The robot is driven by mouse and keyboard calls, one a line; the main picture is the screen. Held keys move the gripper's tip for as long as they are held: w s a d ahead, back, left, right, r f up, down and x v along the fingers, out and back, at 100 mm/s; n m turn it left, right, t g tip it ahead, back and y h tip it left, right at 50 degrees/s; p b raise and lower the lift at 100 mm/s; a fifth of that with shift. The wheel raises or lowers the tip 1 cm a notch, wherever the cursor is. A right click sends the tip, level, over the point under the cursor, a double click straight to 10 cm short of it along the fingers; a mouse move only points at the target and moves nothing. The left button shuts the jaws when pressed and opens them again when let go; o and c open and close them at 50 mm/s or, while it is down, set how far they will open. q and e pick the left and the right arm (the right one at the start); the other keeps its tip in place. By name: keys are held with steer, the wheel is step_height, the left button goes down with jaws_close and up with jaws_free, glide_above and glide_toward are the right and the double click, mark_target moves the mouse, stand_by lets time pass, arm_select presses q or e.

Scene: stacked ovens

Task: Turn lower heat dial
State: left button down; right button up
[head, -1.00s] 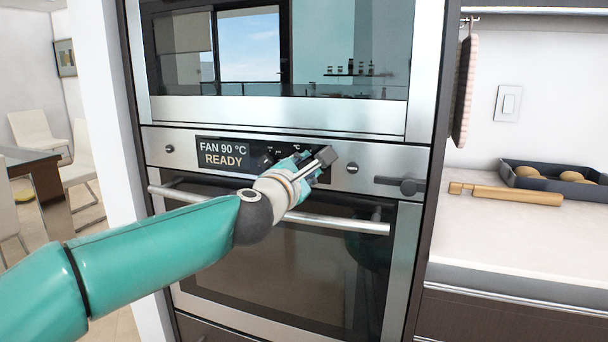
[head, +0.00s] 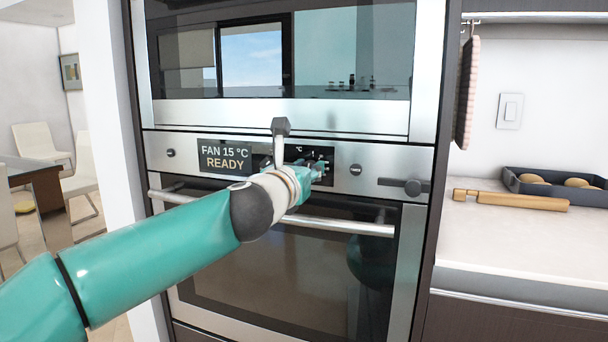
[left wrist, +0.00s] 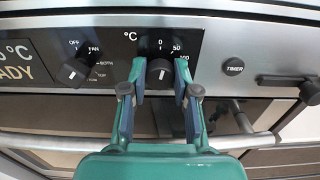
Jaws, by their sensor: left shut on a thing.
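The lower heat dial (left wrist: 160,72) is a black knob under the °C scale on the lower oven's panel, seen in the left wrist view. My left gripper (left wrist: 160,82) is shut on it, one finger on each side. A second black dial (left wrist: 73,72), marked OFF, FAN, BOTH and TOP, sits left of the gripper. My right gripper is not in view.
The oven door's handle bar (head: 345,227) runs just below the panel, under my left wrist. A dark lever-like piece (head: 405,187) sticks out at the panel's right. A counter (head: 520,235) with a rolling pin (head: 510,200) and a tray (head: 570,195) is at right.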

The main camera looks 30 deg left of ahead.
arm_select(q)
steer(key=shift+w+f+n, duration=0.1)
steer(key=shift+f+n, duration=0.25)
steer(key=shift+n, duration=0.75)
steer(key=shift+b, duration=0.3)
steer(key=c, duration=0.9)
jaws_free()
steer(key=shift+o, duration=0.2)
steer(key=shift+r, duration=0.2)
steer(key=v, duration=1.2)
